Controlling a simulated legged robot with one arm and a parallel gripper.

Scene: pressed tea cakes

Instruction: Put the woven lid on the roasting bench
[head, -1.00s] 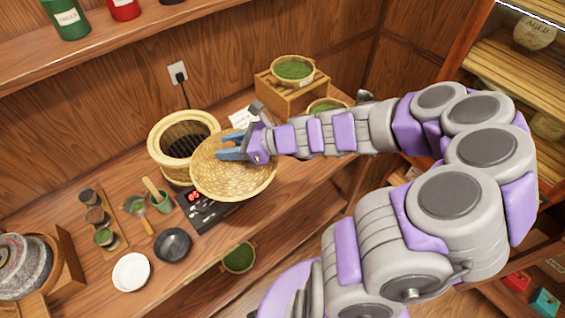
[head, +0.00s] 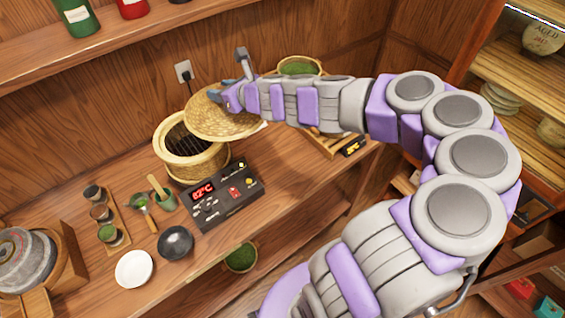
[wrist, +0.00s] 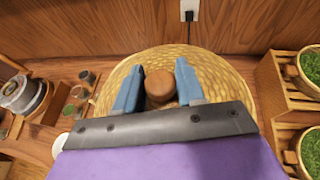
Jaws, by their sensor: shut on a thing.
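The woven lid (head: 212,122) is a round straw-coloured disc, held above and to the right of the round woven basket (head: 190,160). My gripper (head: 230,92) is over the lid's middle. In the wrist view my gripper (wrist: 159,88) has its blue fingers on either side of the lid's brown wooden knob (wrist: 159,86), and the woven lid (wrist: 213,72) spreads out below. The lid covers part of the basket's opening, where a dark grate shows. The wooden bench (head: 290,175) runs under the basket.
A black controller with a red display (head: 222,197) stands in front of the basket. A black bowl (head: 175,243), a white dish (head: 134,268) and small cups sit to the left. Trays of green tea (head: 299,68) stand behind my arm. A wall socket (head: 184,72) is behind.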

